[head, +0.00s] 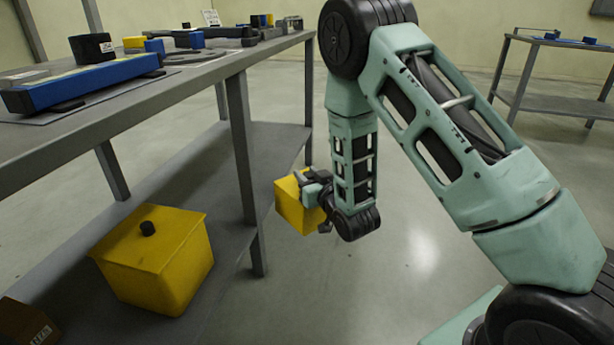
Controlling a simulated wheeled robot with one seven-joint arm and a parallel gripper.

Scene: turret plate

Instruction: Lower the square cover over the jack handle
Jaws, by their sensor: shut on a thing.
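My gripper (314,193) is shut on a yellow square-sided piece (290,207), which looks like the square cover. It hangs tilted in the air, in front of the right end of the workbench and below the height of its top. The gripper and wrist hide its right part. I cannot make out the jack handle for sure among the small things on the bench top.
A grey workbench (190,88) runs along the left, with a blue bar (85,84) and several small parts on top. A yellow box with a black knob (160,262) stands on its lower shelf (190,180). A second table (550,90) stands far right. The floor between is clear.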

